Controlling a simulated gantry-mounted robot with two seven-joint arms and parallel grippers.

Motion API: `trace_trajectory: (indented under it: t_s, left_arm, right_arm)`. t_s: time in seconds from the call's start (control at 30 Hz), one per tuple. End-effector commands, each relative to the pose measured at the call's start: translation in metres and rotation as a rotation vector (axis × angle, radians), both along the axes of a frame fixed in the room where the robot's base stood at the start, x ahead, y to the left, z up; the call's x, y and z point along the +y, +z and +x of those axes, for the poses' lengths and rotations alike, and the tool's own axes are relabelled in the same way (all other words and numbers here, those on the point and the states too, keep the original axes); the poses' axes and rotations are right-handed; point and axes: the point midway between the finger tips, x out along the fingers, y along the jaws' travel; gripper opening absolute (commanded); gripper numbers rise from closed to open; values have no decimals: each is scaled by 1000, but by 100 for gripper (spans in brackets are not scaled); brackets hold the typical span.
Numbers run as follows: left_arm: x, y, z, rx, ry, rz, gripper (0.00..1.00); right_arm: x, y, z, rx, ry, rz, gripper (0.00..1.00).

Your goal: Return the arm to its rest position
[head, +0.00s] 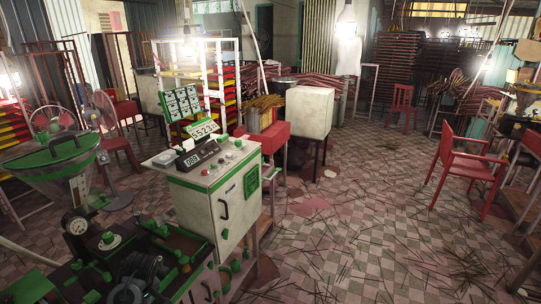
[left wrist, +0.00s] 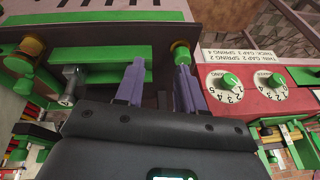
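My left gripper (left wrist: 160,62) shows in the left wrist view with its two grey-purple fingers apart and nothing visible between them. The right finger's tip is close to a green-tipped knob (left wrist: 180,47); I cannot tell whether they touch. A green bar (left wrist: 100,55) lies behind the left finger. Right of the fingers, a red panel (left wrist: 250,105) carries a left dial (left wrist: 223,83) and a right dial (left wrist: 271,84), both with green pointers. I cannot clearly make out the left gripper in the head view. My right gripper is in neither view.
In the head view, a green-and-white control cabinet (head: 216,205) stands centre-left. A green hopper (head: 50,165) and a pressure gauge (head: 76,224) are at the left. A white block (head: 309,111) stands behind, with a red chair (head: 470,165) at right. Thin sticks litter the tiled floor (head: 365,230).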

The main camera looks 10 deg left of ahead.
Motion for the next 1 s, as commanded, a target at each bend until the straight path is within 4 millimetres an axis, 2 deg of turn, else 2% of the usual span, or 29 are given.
trace_trajectory:
  t_s: [0.1,0.2,0.53,0.6,0.77,0.87,0.97,1.0]
  left_arm:
    - [1,1,14,30,-289,34,38]
    - [1,3,24,57,-502,69,38]
    - [0,8,48,141,-1027,201,38]
    - [-19,-11,30,143,-1051,188,38]
    - [-53,-39,-5,135,-1107,171,38]
    - [-78,-56,-35,125,-1145,152,38]
    - [-106,-72,-73,112,-1188,123,38]
    - [-118,-77,-91,103,-1205,109,38]
  right_arm:
    - [0,0,0,0,0,0,43]
    - [0,0,0,-1,0,0,43]
    - [-2,1,0,-1,6,-9,43]
    - [-3,0,0,-1,8,-12,43]
    - [-3,1,1,-6,7,-11,43]
    - [-2,1,1,-3,7,-10,43]
    - [-2,1,0,-2,6,-9,43]
    - [-2,1,0,-2,5,-8,43]
